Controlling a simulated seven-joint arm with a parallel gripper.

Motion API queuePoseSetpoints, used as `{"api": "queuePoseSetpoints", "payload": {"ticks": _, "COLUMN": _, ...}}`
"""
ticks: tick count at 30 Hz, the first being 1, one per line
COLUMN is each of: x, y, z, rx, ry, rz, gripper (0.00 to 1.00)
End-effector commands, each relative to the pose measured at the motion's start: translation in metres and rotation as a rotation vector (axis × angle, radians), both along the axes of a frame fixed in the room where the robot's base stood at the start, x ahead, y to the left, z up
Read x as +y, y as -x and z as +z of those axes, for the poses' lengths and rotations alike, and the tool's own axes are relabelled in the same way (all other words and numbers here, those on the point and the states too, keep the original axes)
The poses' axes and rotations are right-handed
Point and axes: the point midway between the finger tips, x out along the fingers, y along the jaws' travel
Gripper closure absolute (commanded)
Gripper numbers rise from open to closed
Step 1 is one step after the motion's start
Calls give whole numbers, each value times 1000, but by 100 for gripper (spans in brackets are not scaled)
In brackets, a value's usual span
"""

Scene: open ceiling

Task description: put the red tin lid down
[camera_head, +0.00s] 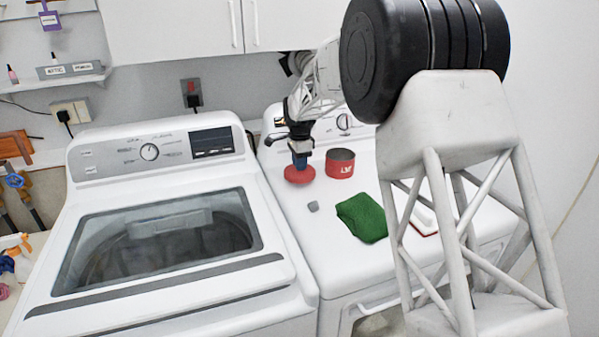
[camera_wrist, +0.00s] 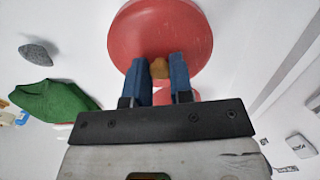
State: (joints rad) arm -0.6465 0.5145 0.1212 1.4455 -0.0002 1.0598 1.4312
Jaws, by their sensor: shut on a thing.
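The red tin lid (camera_head: 299,176) is a flat round disc at the back left of the right-hand machine's white top. My gripper (camera_head: 299,158) is above it, pointing down. In the wrist view, the blue fingers of my gripper (camera_wrist: 160,70) are shut on the tan knob of the red lid (camera_wrist: 165,28). The lid looks level and very near the white top; I cannot tell whether it touches. A red open tin (camera_head: 340,168) with white lettering stands just right of the lid.
A small grey stone (camera_head: 313,207) and a crumpled green cloth (camera_head: 362,218) lie nearer the front of the white top (camera_head: 290,235). A white and red item (camera_head: 424,222) is partly behind my own body frame. A top-loading washer (camera_head: 160,225) stands at left.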

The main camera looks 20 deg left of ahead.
Motion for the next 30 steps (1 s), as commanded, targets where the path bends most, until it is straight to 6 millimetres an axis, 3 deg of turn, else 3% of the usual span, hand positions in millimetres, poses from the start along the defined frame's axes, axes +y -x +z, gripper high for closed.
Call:
{"api": "queuePoseSetpoints", "payload": {"ticks": 11, "x": 0, "y": 0, "z": -1, "rx": 1, "ry": 1, "rz": 0, "gripper": 100}}
{"api": "queuePoseSetpoints", "payload": {"ticks": 21, "x": 0, "y": 0, "z": -31, "rx": 1, "ry": 1, "rz": 0, "gripper": 100}}
{"api": "queuePoseSetpoints", "payload": {"ticks": 30, "x": 0, "y": 0, "z": -35, "rx": 1, "ry": 1, "rz": 0, "gripper": 100}}
